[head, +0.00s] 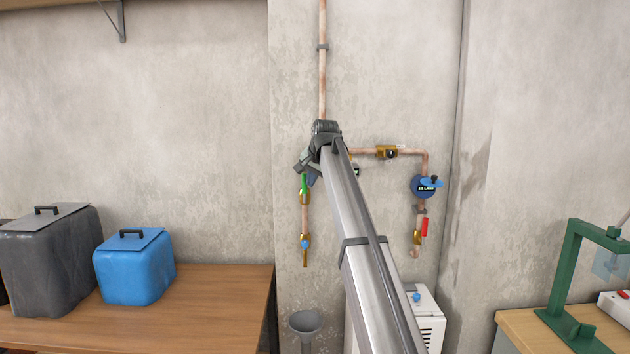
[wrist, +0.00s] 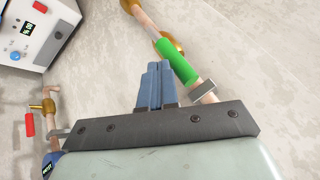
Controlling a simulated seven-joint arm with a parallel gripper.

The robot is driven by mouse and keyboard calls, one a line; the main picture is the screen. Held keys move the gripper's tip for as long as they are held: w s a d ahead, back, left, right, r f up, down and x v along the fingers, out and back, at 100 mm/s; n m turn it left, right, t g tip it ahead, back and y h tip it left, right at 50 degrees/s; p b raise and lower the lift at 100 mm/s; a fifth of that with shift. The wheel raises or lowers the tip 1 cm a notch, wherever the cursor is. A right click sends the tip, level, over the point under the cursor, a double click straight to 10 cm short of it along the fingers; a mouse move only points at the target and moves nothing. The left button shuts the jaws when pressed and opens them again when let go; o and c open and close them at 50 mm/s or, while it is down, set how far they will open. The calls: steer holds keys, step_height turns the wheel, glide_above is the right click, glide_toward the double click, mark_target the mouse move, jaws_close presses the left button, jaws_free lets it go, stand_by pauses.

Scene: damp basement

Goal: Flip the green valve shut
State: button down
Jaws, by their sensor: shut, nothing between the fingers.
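The green valve handle (head: 304,184) is on the vertical copper pipe on the left, just below my gripper (head: 310,176) in the head view. In the wrist view the green handle (wrist: 177,60) lies lengthwise along the pipe, over a brass body (wrist: 168,46). My gripper's blue-grey fingers (wrist: 155,70) are shut together and empty. Their tips are close beside the handle; I cannot tell whether they touch it. My wrist and arm hide the upper part of this pipe in the head view.
A red lever (head: 424,227) and a blue meter (head: 424,188) are on the right pipe branch. A brass fitting (head: 387,152) sits on the horizontal pipe. A small blue knob (head: 305,244) is below the green handle. A funnel (head: 305,322) and white unit (head: 430,315) stand below.

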steer(key=shift+a, duration=0.15)
steer(key=shift+a+h, duration=0.2)
steer(key=shift+h, duration=0.1)
steer(key=shift+a+r, duration=0.1)
steer(key=a+f+n+t+h, duration=0.1)
steer(key=a+f+n+h, duration=0.3)
steer(key=a+h, duration=0.5)
steer(key=n+h, duration=0.1)
steer(key=h, duration=0.2)
steer(key=shift+a+f, duration=0.15)
steer(key=shift+f, duration=0.05)
stand_by(0.6)
steer(key=shift+d+f, duration=0.25)
steer(key=shift+d, duration=0.6)
